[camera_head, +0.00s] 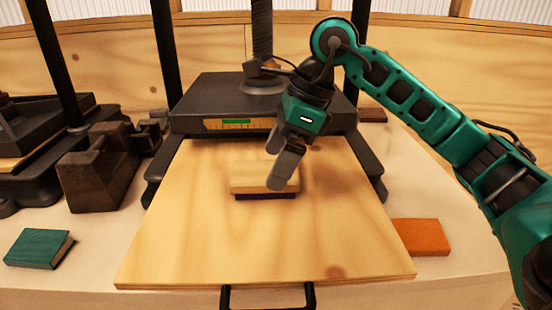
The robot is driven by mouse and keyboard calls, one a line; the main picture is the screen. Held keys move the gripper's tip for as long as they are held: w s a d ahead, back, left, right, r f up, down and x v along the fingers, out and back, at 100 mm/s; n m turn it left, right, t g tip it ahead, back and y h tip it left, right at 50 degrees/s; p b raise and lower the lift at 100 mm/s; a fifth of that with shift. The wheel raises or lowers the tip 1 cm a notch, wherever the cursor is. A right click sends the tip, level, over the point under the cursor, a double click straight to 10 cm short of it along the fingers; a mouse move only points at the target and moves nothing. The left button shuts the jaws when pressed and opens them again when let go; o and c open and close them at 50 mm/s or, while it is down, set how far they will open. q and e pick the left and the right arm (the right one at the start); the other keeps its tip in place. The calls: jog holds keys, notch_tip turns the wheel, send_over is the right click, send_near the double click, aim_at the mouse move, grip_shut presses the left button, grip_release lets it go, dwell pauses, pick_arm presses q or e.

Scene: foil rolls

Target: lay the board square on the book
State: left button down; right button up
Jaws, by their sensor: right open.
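A small pale wooden board (250,178) lies on top of a dark purple book (264,197) in the middle of the big wooden plate. Only a thin front strip of the book shows below the board; the board hides the rest. The board looks flat and roughly in line with the book, and its front corners reach slightly past the strip. My right gripper (287,168) is open, with its grey fingers at the right part of the board. I cannot tell if they touch it. My left gripper is not in view.
The wooden plate (190,240) belongs to a black press (210,90) with a front handle (268,290). A green book (38,248) lies at the left, an orange book (420,237) at the right. A dark brown metal block (95,175) stands left of the press. The plate's front is clear.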

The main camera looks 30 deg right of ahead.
jog(key=p+v, duration=0.1)
jog(key=v, duration=1)
jog(key=shift+p, duration=0.3)
jog(key=shift+s, duration=0.1)
